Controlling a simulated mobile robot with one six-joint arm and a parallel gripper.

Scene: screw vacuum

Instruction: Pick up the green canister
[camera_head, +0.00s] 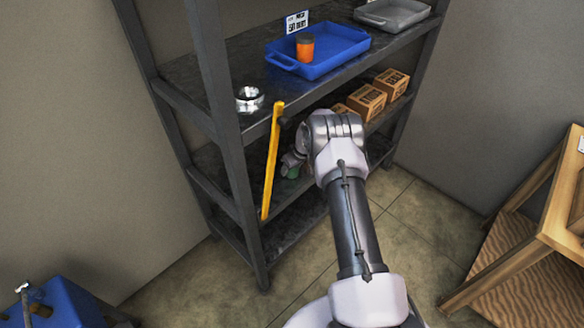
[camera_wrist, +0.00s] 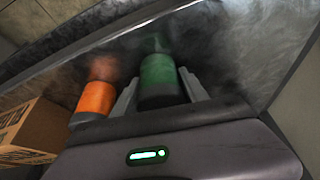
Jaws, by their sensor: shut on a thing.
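The green canister (camera_wrist: 158,80) stands between the two fingers of my gripper (camera_wrist: 158,92) in the wrist view. The fingers are shut on its sides. In the head view the canister (camera_head: 293,172) shows as a small green patch by my gripper (camera_head: 291,163), at the middle level of the dark shelf rack; my arm hides part of that area. I cannot tell whether the canister still touches the shelf.
An orange canister (camera_wrist: 96,98) stands just left of my gripper, with a cardboard box (camera_wrist: 28,130) beyond it. The upper shelf holds a blue tray (camera_head: 318,66) with an orange jar (camera_head: 305,48). A wooden table (camera_head: 540,235) stands right.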

